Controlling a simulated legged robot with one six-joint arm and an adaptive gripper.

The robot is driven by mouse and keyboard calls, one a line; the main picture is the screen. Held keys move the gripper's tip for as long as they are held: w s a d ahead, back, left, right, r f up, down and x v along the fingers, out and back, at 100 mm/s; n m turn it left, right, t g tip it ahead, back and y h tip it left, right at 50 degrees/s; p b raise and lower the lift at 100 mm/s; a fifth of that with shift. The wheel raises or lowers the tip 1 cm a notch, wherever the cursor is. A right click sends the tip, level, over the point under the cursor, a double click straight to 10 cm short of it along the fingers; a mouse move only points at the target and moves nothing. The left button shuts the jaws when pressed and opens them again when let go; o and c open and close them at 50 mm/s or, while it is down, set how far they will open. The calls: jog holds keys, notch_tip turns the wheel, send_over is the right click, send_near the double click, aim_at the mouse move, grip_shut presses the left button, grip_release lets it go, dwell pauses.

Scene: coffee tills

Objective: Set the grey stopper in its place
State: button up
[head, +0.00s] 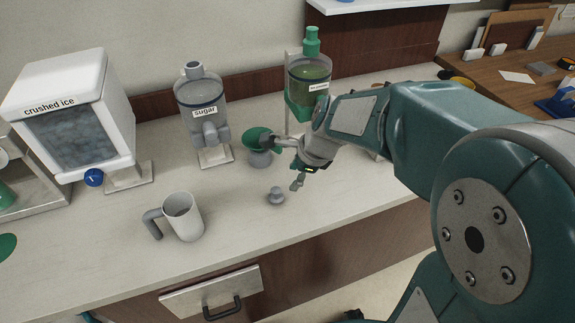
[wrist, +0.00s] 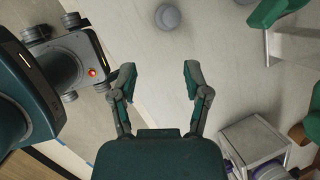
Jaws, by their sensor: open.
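The grey stopper (head: 276,196) stands on the pale counter, a small round-topped knob on a wider base. In the wrist view a round grey thing, likely the stopper (wrist: 168,17), shows at the top edge, beyond the fingertips. My gripper (head: 285,164) is over the counter just behind and above the stopper, apart from it. In the wrist view its two fingers (wrist: 160,76) are spread with nothing between them. The sugar dispenser (head: 202,112) stands at the back; its grey neck (head: 193,70) on top looks open.
A green funnel-like dish (head: 258,136) is close to my gripper. A grey-handled mug (head: 183,217) stands front left. The crushed ice dispenser (head: 75,118) is at far left. Counter between mug and stopper is clear.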

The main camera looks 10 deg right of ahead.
aim_at(279, 190)
jog(key=w+a+f+m, duration=0.1)
jog(key=f, duration=0.2)
jog(key=w+a+f+m, duration=0.1)
jog(key=f, duration=0.3)
jog(key=w+a+f+m, duration=0.1)
jog(key=w+f+m, duration=0.1)
jog(key=f, duration=0.1)
jog(key=shift+a+f, duration=0.25)
jog(key=shift+f, duration=0.05)
grip_shut()
jog(key=shift+r, duration=1.9)
